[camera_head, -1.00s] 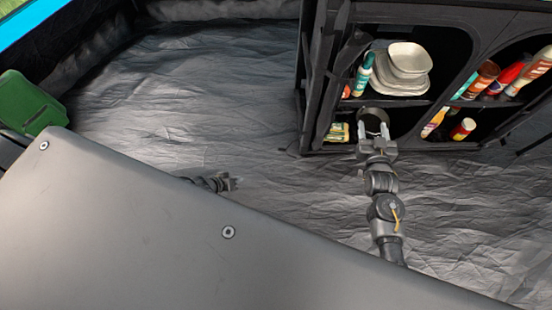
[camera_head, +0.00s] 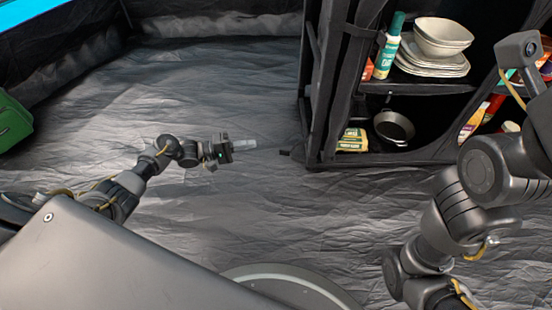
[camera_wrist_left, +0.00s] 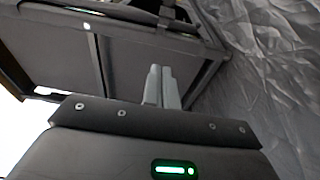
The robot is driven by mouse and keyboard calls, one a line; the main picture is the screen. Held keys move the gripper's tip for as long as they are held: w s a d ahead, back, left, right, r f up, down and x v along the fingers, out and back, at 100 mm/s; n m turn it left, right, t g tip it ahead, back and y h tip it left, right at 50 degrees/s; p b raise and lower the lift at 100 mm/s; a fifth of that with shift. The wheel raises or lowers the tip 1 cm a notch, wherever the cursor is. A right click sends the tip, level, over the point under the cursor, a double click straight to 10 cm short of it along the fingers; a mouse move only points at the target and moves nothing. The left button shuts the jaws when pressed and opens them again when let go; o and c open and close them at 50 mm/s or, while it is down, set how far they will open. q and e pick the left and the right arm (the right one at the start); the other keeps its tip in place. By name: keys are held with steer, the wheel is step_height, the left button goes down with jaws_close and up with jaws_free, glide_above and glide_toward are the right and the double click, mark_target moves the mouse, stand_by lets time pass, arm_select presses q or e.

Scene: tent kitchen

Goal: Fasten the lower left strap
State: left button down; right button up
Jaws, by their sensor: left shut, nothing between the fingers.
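The black fabric shelf unit (camera_head: 318,100) stands at centre right, and its side also shows in the left wrist view (camera_wrist_left: 55,60). A small dark tab (camera_head: 285,152), which may be the lower left strap, sticks out at its lower left corner near the floor. My left gripper (camera_head: 250,144) is shut and empty. It points right, with its fingertips a short way left of the tab and apart from it. The shut fingers (camera_wrist_left: 161,84) point towards the cabinet in the left wrist view. My right arm (camera_head: 470,190) rises at the right; its gripper cannot be made out.
The shelves hold stacked bowls and plates (camera_head: 435,55), a teal bottle (camera_head: 390,45), a frying pan (camera_head: 393,127) and yellow packets (camera_head: 353,139). A green object (camera_head: 12,122) stands at the far left. The crumpled grey floor (camera_head: 210,75) left of the unit is clear.

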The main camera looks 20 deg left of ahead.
mark_target(293, 152)
arm_select(q)
steer(key=shift+d+r, duration=0.1)
steer(key=w+d+b, duration=0.1)
steer(key=d+b, duration=0.5)
steer(key=d, duration=0.3)
steer(key=shift+w+b, duration=0.3)
steer(key=shift+d, duration=0.1)
